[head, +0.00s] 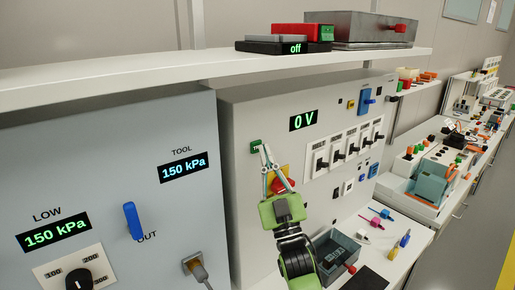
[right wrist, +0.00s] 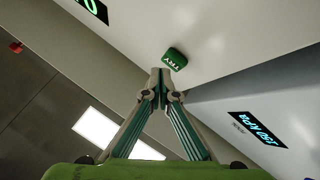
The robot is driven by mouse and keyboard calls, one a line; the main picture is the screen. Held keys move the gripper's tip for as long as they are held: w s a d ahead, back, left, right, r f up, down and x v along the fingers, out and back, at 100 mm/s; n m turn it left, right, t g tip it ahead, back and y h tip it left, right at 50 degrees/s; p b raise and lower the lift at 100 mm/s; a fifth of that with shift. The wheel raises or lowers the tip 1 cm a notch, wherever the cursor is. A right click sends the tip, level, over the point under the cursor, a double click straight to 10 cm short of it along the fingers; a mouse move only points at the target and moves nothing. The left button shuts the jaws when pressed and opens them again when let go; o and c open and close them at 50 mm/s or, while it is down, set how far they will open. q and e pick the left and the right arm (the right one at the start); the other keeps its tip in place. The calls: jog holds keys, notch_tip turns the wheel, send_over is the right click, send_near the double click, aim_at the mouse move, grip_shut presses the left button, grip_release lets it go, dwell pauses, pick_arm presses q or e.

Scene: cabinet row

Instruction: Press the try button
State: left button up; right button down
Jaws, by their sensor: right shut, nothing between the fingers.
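The try button is a small green block on the light panel of the middle cabinet. It shows in the head view (head: 255,147), partly behind my fingertips, and in the right wrist view (right wrist: 175,59), where its TRY lettering appears upside down. My right gripper (head: 264,149) is shut and empty, its fingertips together right beside the button. In the right wrist view the fingertips (right wrist: 160,73) end just below and left of the button. I cannot tell whether they touch it. My left gripper is not in view.
A red knob on a yellow plate (head: 283,182) is behind my right gripper. A 0 V display (head: 303,120) and a row of switches (head: 350,145) are right of the button. The grey-blue cabinet (head: 110,130) stands left. A shelf (head: 200,70) runs above. A grey box (head: 335,252) sits below.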

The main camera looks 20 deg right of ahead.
jog(key=shift+w+a, duration=0.15)
jog(key=shift+w, duration=0.2)
jog(key=shift+w+a+b, duration=0.15)
jog(key=shift+w+b, duration=0.2)
jog(key=shift+w, duration=0.05)
dwell(0.6)
jog(key=shift+s, duration=0.15)
jog(key=shift+s+d+p, duration=0.3)
jog(key=shift+s+p, duration=0.05)
jog(key=shift+s, duration=0.3)
jog(key=shift+s, duration=0.1)
jog(key=s, duration=0.1)
jog(key=s+d+p, duration=0.1)
jog(key=s, duration=0.2)
jog(key=shift+s+d+p, duration=0.3)
jog(key=shift+d, duration=0.05)
jog(key=shift+w+f, duration=0.1)
jog(key=shift+f, duration=0.05)
dwell(0.6)
